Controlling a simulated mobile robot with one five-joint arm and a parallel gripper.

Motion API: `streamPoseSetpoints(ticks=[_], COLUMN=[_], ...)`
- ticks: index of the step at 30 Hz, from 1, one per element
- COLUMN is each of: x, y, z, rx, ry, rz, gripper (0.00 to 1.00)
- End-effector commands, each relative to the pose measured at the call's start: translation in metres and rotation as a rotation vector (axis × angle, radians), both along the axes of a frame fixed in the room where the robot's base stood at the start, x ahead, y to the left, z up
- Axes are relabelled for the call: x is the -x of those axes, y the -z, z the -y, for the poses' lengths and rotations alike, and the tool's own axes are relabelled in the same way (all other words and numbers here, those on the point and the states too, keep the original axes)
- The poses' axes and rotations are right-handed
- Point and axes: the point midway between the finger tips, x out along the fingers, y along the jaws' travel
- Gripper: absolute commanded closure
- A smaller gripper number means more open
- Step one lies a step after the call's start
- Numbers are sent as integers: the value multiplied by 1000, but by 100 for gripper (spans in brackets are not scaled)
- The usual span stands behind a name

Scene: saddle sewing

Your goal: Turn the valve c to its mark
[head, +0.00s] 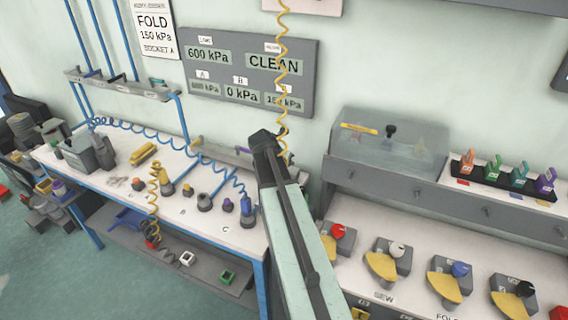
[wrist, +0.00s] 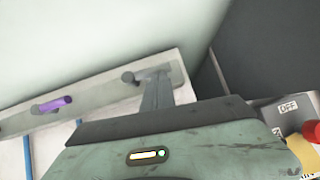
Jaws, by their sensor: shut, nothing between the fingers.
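In the wrist view a pale grey rail (wrist: 90,98) runs along the wall. It carries a purple-handled valve (wrist: 52,104) at left and a grey knob (wrist: 128,77) near its right end. My gripper (wrist: 156,82) is shut and empty, its fingers overlapping the rail's right end just right of the grey knob; I cannot tell if they touch. No letter shows there, so I cannot tell which is valve c. In the head view my arm hides the right end of the rail (head: 226,154). A letter C stands on the front of the white left bench (head: 150,195).
Blue and yellow coiled hoses, several coloured fittings and a gauge panel (head: 250,65) are around the left bench. A grey bench (head: 450,215) with a clear cover (head: 390,145) and yellow pedals stands at right.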

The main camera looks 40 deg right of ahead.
Motion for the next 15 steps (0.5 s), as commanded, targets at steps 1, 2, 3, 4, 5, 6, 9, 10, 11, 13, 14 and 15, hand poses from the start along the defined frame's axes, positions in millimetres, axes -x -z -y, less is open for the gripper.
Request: streamPoseSetpoints(ticks=[1, 2, 3, 4, 5, 6, 9, 10, 11, 13, 14, 15], x=[0, -1, -1, -1, -1, -1, 3, 5, 7, 14, 17, 19], y=[0, 0, 0, 0, 0, 0, -2, -4, -5, -9, -11, -29], z=[-1, -1, -1, -2, -2, -2, -10, -14, -19, -34, -41, -46], rx=[0, 0, 0, 0, 0, 0, 0, -1, -1, -1, -1, 0], ry=[-1, -1, -1, -2, -2, -3, -3, -3, -4, -5, -5, -4], rz=[0, 0, 0, 1, 1, 0, 0, 0, -1, -1, -1, -1], gripper=[100, 100, 100, 100, 100, 100, 100, 100, 100, 100, 100, 100])
